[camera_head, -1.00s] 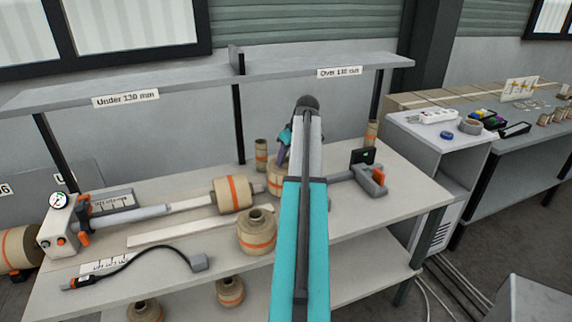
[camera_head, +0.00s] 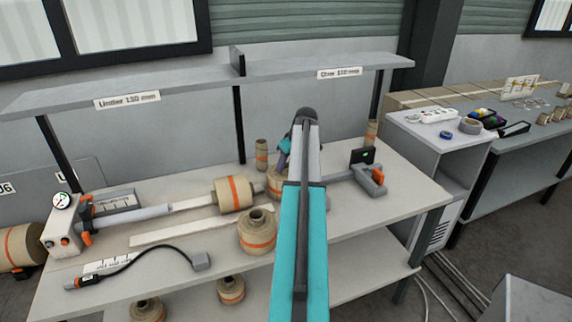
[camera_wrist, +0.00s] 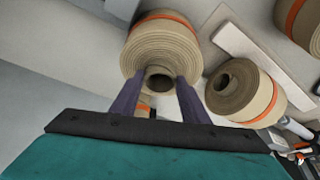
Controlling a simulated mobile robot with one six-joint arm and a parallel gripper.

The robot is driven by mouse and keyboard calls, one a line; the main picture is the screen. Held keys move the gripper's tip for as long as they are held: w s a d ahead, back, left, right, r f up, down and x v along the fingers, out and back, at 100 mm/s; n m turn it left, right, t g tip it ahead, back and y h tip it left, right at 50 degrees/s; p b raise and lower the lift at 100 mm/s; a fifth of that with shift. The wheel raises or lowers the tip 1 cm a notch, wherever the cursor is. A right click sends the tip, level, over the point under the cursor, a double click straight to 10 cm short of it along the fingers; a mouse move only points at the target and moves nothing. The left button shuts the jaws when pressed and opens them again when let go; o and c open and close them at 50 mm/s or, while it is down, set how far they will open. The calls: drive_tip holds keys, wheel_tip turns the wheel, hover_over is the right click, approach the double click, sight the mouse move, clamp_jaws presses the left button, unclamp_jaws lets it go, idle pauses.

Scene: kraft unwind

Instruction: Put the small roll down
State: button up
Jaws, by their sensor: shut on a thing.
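My gripper (camera_wrist: 158,98) is shut on the projecting core of the small roll (camera_wrist: 160,40), a tan kraft roll with an orange band. In the head view this small roll (camera_head: 275,188) shows partly behind my arm, over the back middle of the bench (camera_head: 345,222). I cannot tell whether it touches the bench top. A second tan roll (camera_head: 257,232) with an orange band and raised core stands in front and to the left of it. This roll also shows to the right in the wrist view (camera_wrist: 240,92).
A banded roll (camera_head: 233,194) sits on the spindle to the left. Slim rolls stand at the back (camera_head: 261,154) and back right (camera_head: 371,132). A grey device (camera_head: 368,178) is right of my arm. The shelf (camera_head: 190,82) overhangs behind. Bare bench lies front right.

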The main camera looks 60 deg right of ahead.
drive_tip(key=o, duration=1.2)
drive_tip(key=shift+r, duration=0.1)
drive_tip(key=shift+b+v, duration=1.5)
drive_tip(key=shift+v, duration=4.45)
